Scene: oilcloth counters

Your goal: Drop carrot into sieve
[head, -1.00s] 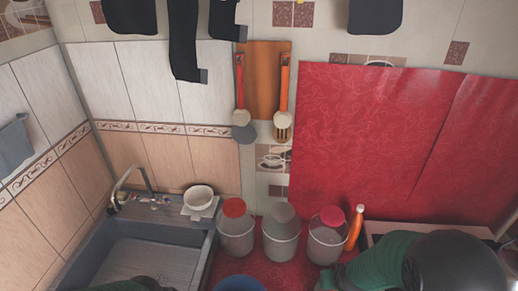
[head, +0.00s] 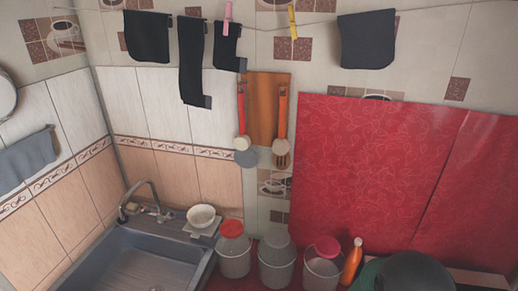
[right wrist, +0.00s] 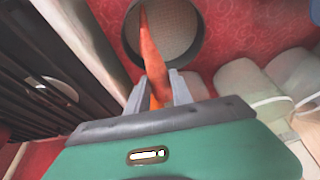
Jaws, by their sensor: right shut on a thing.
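The orange carrot (right wrist: 149,48) is held in my right gripper (right wrist: 155,88), whose two grey fingers are shut on it in the right wrist view. Its thin end points away from the gripper, and part of it lies between the fingers. The sieve (right wrist: 199,52), round with a dark rim and pale mesh, appears behind the carrot, and the carrot's tip overlaps it in the picture. I cannot tell the height between them. In the head view only part of my right arm shows at the bottom right; the sieve and carrot are out of sight there. My left gripper is not in view.
Several lidded containers stand in a row, such as the red-lidded one (head: 234,258), with an orange bottle (head: 352,262) beside them. A grey sink (head: 150,262) is at the left. Pale containers (right wrist: 247,85) are right of the sieve in the wrist view. Red oilcloth surrounds it.

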